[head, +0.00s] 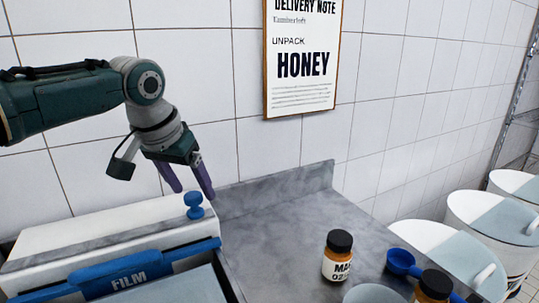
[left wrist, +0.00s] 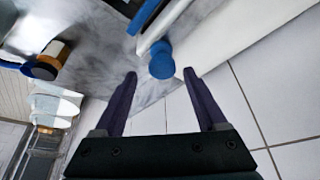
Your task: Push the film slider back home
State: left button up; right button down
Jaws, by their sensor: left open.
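The film slider's blue knob (head: 194,205) stands at the right end of the white film dispenser (head: 105,236), near the dispenser's right edge. The dispenser has a blue front bar marked FILM (head: 118,279). My left gripper (head: 190,193) is open and empty, its purple fingers pointing down just above and behind the knob. In the left wrist view the blue knob (left wrist: 161,62) lies beyond the open fingertips (left wrist: 160,75), roughly between them in the picture. I cannot tell whether a finger touches it. My right gripper is not in view.
A jar with a black lid (head: 338,255) stands on the grey counter (head: 275,212), with a blue scoop (head: 402,262) and another jar (head: 433,287) to its right. White bins (head: 490,222) stand at the right. A HONEY delivery note (head: 302,60) hangs on the tiled wall.

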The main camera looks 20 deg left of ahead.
pick_arm(q)
jog(key=v, duration=0.8)
jog(key=shift+r, duration=0.2)
jog(key=shift+s, duration=0.1)
jog(key=shift+s+d, duration=0.1)
